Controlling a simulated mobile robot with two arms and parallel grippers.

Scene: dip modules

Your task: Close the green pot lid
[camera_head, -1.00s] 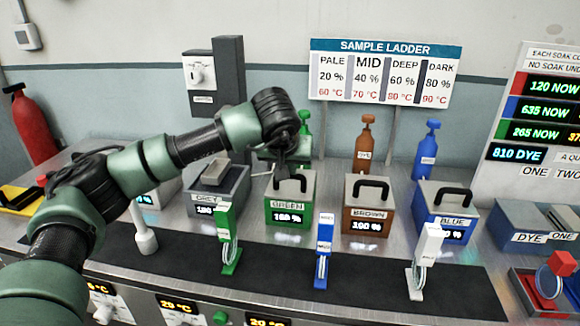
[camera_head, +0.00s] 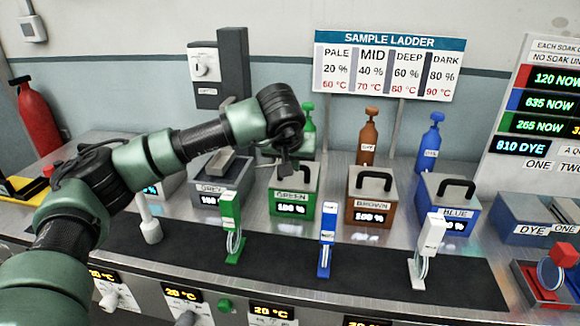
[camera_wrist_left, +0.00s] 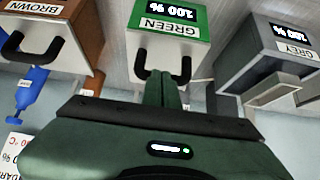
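The green pot (camera_head: 291,205) stands in the pot row, with a green front reading 100 % and a grey lid (camera_wrist_left: 118,50) with a black handle. The lid lies on the pot; I see no clear gap under it. My left gripper (camera_head: 286,172) is just above the lid, at the handle. In the left wrist view its two fingers (camera_wrist_left: 162,90) are together and overlap the middle of the handle (camera_wrist_left: 147,62); I cannot tell whether they touch it. My right gripper is not in view.
The brown pot (camera_head: 370,210) and blue pot (camera_head: 447,212) stand to the right, the grey pot (camera_head: 222,192) to the left. Green, blue and white samples stand on the dark strip (camera_head: 285,262) in front. Coloured bottles stand behind the pots.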

